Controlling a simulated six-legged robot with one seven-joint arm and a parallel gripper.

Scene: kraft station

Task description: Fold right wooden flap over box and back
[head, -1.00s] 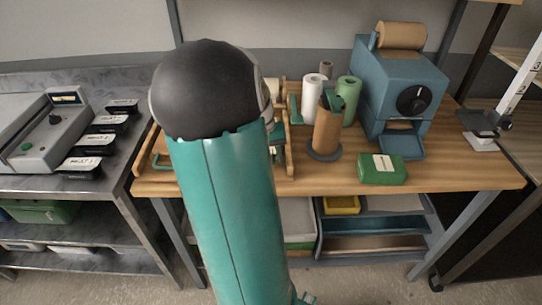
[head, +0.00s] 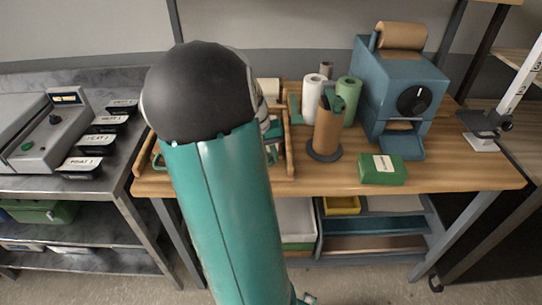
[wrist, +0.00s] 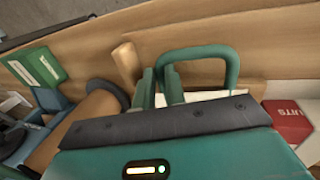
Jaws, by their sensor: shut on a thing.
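The box's right wooden side (head: 288,143) shows as an upright edge just right of my arm. A green loop handle (wrist: 232,66) rises just right of the fingers. A red labelled box (wrist: 289,121) lies farther right.
On the wooden bench (head: 440,178), a brown roll (head: 327,128) on a stand, a green box (head: 383,169) and a blue dispenser (head: 402,85) stand to the right. A metal table (head: 35,182) with a grey machine is at left. The bench's front right is clear.

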